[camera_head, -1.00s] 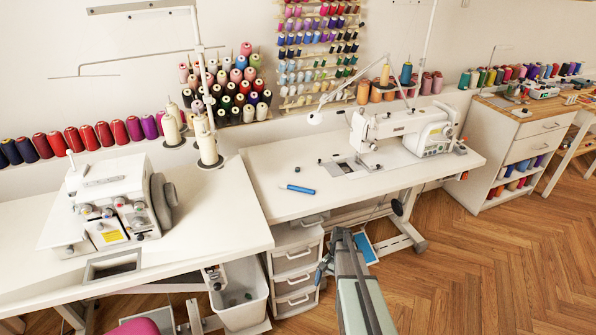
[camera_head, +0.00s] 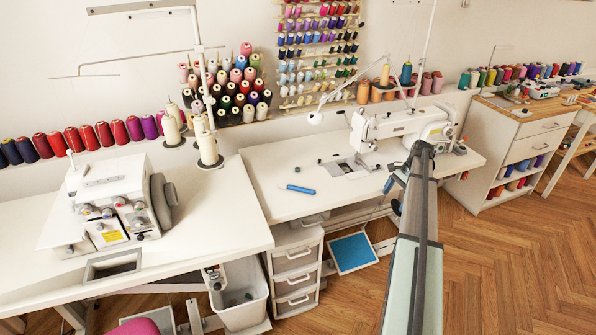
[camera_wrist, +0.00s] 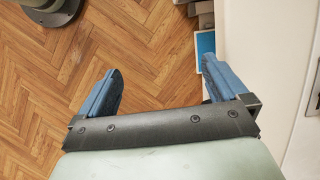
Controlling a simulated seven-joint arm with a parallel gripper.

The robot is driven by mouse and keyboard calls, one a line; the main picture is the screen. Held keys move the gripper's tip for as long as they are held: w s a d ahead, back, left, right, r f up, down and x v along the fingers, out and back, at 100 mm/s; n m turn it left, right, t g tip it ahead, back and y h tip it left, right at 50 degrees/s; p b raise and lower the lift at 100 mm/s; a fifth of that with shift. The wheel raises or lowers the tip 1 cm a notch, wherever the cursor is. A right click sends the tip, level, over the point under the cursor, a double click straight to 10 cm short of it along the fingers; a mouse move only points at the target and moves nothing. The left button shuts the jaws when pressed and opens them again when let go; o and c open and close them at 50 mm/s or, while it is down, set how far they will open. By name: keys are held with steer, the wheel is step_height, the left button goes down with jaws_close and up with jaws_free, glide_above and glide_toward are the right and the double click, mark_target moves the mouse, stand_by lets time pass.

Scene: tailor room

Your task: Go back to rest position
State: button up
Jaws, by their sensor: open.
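My gripper (camera_wrist: 160,85) is open in the wrist view. Its two blue fingers are wide apart with only wood floor between them. In the head view my arm reaches up from the bottom right. A blue part of the gripper (camera_head: 389,185) shows beside the arm's end, at the front edge of the sewing table (camera_head: 262,165); the rest is hidden by the arm. A blue tool (camera_head: 298,189) lies on the sewing table, apart from my gripper.
A sewing machine (camera_head: 388,127) stands on the sewing table behind my arm. A blue panel (camera_head: 352,251) is low under the table; a drawer unit (camera_head: 295,277) and a white bin (camera_head: 240,293) stand left of it. The floor (camera_head: 510,260) to the right is clear.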

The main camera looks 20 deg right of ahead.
steer(key=w+a+r+h, duration=0.2)
steer(key=w+a+r, duration=0.4)
steer(key=w+r, duration=0.6)
steer(key=w+a+r+h, duration=0.1)
steer(key=w+a+r, duration=0.4)
steer(key=w+a, duration=0.25)
steer(key=w+a+r+h, duration=0.2)
steer(key=w+a+r, duration=0.35)
steer(key=a, duration=0.25)
steer(key=w+a+f+y, duration=0.1)
steer(key=w+a+f, duration=0.35)
steer(key=a, duration=0.25)
step_height(320, 180, down, 9)
steer(key=shift+w+d, duration=0.3)
steer(key=shift+r, duration=0.1)
